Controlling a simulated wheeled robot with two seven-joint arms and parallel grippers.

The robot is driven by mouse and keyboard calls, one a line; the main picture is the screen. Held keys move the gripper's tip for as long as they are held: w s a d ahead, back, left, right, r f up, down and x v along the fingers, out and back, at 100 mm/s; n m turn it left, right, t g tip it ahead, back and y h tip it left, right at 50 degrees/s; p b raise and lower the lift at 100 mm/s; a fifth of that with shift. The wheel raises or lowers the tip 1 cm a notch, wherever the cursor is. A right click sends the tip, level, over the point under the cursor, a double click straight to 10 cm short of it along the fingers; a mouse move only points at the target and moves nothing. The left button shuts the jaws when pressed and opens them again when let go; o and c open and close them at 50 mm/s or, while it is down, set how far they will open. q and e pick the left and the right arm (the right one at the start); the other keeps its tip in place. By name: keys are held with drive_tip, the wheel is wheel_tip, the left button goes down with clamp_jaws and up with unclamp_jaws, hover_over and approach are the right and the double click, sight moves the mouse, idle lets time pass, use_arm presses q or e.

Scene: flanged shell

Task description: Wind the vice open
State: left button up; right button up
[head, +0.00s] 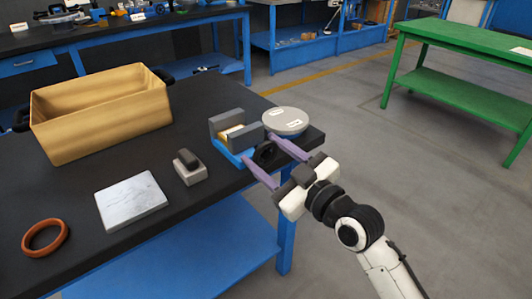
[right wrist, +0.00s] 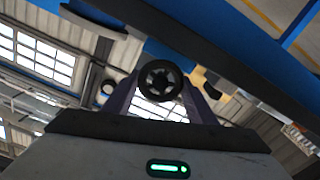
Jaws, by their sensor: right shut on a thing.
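The vice (head: 235,158) has a blue base and grey jaws and stands near the right front corner of the black table. A yellowish piece (head: 231,134) shows between its jaws. Its black handwheel (head: 264,153) faces my right arm. My right gripper (head: 261,149) has its two purple fingers on either side of the handwheel and is shut on it. In the right wrist view the spoked handwheel (right wrist: 160,80) sits between the fingers. My left gripper is not in view.
A grey round labelled part (head: 287,123) stands close beside the vice. A small grey block (head: 190,175), a pale plate (head: 130,201), an orange ring (head: 45,238) and a tan box (head: 103,120) are on the black table (head: 85,180). Open floor lies to the right.

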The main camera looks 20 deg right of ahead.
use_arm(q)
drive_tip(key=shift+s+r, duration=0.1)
use_arm(e)
drive_tip(key=shift+r+m+p, duration=0.15)
drive_tip(key=shift+m+p, duration=0.35)
drive_tip(key=shift+p, duration=0.3)
drive_tip(key=shift+m+p, duration=0.6)
drive_tip(key=shift+p, duration=0.2)
drive_tip(key=shift+d+m+p, duration=0.1)
drive_tip(key=shift+m+p, duration=0.6)
drive_tip(key=shift+p, duration=0.05)
drive_tip(key=shift+m+p, duration=0.5)
drive_tip(key=shift+m, duration=0.2)
drive_tip(key=shift+m+p, duration=0.45)
drive_tip(key=shift+m, duration=0.15)
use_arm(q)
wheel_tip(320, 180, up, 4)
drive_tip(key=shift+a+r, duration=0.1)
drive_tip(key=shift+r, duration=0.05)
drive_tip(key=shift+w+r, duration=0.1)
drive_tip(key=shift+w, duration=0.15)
